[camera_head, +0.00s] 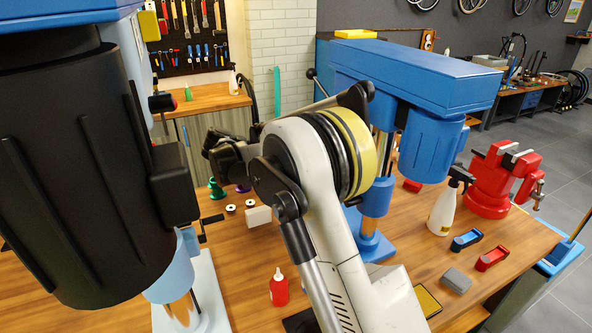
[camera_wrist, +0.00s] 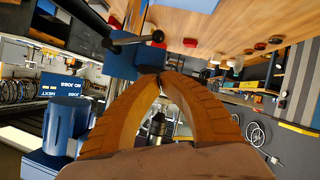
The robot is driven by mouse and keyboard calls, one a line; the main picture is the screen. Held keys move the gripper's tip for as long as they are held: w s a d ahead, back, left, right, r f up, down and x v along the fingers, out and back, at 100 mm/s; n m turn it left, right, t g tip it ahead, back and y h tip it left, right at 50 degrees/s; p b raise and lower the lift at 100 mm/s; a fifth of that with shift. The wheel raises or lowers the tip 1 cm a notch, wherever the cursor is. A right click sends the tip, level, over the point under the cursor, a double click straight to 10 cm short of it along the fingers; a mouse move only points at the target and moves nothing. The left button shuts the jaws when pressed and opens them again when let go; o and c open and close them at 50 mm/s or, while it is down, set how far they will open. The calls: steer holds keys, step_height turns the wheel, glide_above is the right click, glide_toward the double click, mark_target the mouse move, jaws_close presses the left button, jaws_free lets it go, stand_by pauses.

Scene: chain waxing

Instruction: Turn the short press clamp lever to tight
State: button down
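The short press (camera_head: 415,80) is the blue drill press right of centre in the head view, with a dark-knobbed lever (camera_head: 317,82) at its left side. My arm covers part of its column. My gripper (camera_wrist: 161,77) shows two brown fingers whose tips come together beside the blue part. No held thing is visible between them.
A big blue and black press (camera_head: 90,165) fills the left foreground. A red vise (camera_head: 500,180), a white spray bottle (camera_head: 442,212), a red bottle (camera_head: 279,288) and small red and blue holders stand on the wooden bench (camera_head: 480,265). Bare bench shows near its right front.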

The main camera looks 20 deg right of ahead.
steer(key=s+d+f+b, duration=0.1)
steer(key=s+d+f, duration=0.1)
steer(key=d+f, duration=0.2)
steer(key=shift+d+f+b, duration=0.3)
steer(key=shift+f, duration=0.2)
steer(key=shift+f, duration=0.1)
steer(key=shift+s+d+f+b, duration=0.1)
steer(key=shift+s+f+b, duration=0.1)
steer(key=shift+f+b, duration=0.55)
